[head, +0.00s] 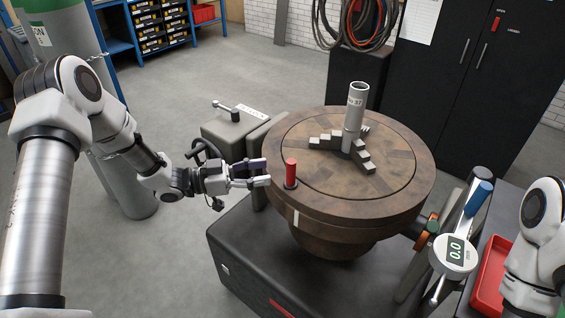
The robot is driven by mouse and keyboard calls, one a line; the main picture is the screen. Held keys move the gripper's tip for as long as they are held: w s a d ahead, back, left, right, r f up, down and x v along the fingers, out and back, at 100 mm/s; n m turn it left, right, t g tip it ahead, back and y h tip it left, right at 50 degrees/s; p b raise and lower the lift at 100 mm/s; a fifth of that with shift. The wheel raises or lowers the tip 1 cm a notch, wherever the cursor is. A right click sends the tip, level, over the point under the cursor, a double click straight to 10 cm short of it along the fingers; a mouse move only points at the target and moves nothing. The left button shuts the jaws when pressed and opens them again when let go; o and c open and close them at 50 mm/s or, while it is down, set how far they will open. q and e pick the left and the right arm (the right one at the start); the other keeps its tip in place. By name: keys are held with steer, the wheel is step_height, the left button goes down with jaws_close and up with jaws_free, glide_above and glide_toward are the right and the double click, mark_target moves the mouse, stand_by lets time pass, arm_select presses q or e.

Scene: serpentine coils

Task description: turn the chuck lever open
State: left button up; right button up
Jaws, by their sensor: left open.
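The chuck is a round brown turntable (390,205) with stepped grey jaws (362,160) on top. A grey tube (355,108) marked with a number stands upright among the jaws. A short upright red-handled lever (291,172) stands at the left rim of the chuck. My left gripper (267,171) is open, its two fingers pointing right at the red lever. The fingertips are just left of the lever; whether they touch it I cannot tell. My right arm (537,245) shows at the right edge, but its gripper is out of view.
A labelled box with a small lever (226,112) is behind my left gripper. Gas cylinders (125,185) stand at left.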

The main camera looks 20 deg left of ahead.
mark_target(291, 169)
arm_select(q)
steer(key=d, duration=0.2)
steer(key=d+r, duration=0.1)
steer(key=d, duration=0.1)
steer(key=shift+w+p, duration=0.2)
steer(key=shift+p, duration=0.1)
steer(key=w+d, duration=0.1)
steer(key=w+d+f, duration=0.1)
steer(key=w, duration=0.1)
steer(key=shift+w+d+p, duration=0.1)
steer(key=shift+d+p, duration=0.1)
steer(key=shift+p, duration=0.2)
steer(key=shift+d, duration=0.2)
steer(key=shift+s+d+r, duration=0.2)
steer(key=shift+s+d, duration=0.05)
steer(key=shift+w+a+f, duration=0.1)
steer(key=shift+a, duration=0.05)
jaws_close()
